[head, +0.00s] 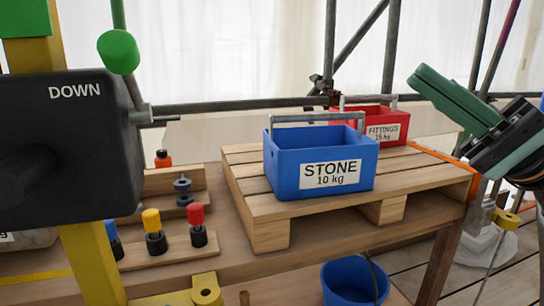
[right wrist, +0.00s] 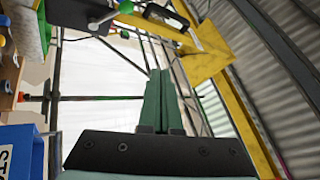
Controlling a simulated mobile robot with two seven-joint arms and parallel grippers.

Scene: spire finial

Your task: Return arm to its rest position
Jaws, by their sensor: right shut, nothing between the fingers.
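My right gripper (head: 420,78) is at the right side of the head view, with green fingers pointing up and to the left. It is raised in the air, to the right of the red FITTINGS box and apart from it. In the right wrist view its two green fingers (right wrist: 160,75) lie together, shut with nothing between them. My left gripper is not in view.
A blue STONE box (head: 285,171) and a red FITTINGS box (head: 393,119) stand on a pallet (head: 265,208). A black DOWN control box (head: 75,140) fills the left. A blue bucket (head: 343,285) sits below. Scaffold poles (head: 392,45) rise behind.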

